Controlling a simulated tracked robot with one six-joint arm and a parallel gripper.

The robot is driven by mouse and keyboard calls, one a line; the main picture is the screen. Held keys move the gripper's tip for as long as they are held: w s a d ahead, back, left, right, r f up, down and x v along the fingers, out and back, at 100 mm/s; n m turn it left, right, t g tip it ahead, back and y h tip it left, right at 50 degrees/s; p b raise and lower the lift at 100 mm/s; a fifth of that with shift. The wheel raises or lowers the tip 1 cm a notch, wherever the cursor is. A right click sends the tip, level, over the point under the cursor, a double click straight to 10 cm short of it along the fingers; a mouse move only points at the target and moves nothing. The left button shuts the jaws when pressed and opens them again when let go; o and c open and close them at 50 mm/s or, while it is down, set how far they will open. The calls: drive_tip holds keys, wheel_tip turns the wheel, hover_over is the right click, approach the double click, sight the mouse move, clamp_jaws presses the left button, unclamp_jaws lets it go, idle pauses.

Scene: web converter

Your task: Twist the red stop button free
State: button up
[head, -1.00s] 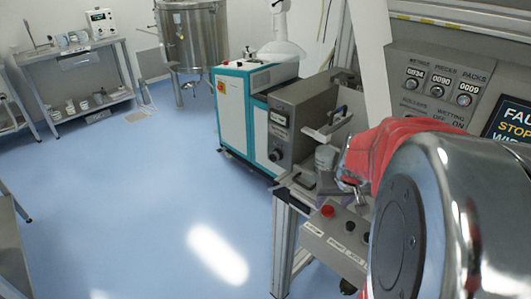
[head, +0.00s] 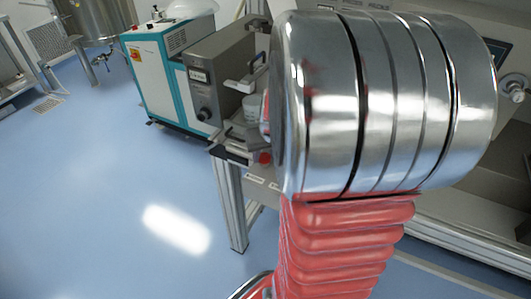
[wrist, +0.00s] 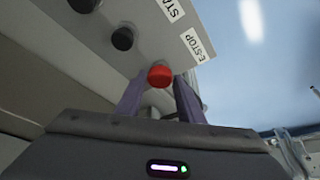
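The red stop button (wrist: 159,76) sits on a grey control panel (wrist: 150,28) beside a white E-STOP label (wrist: 195,45) in the wrist view. My gripper (wrist: 159,88) is open, with its two purple fingers apart, one to each side of the button. I cannot tell whether either finger touches it. In the head view the red button (head: 265,157) shows small at the left edge of my large silver arm joint. My arm hides the gripper and most of the panel there.
Two black buttons (wrist: 122,39) sit on the same panel. A teal and white cabinet (head: 155,75) with a grey unit (head: 215,80) stands behind the panel, left of my arm. A machine frame is at the right.

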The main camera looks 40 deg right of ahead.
drive_tip(key=c, duration=0.6)
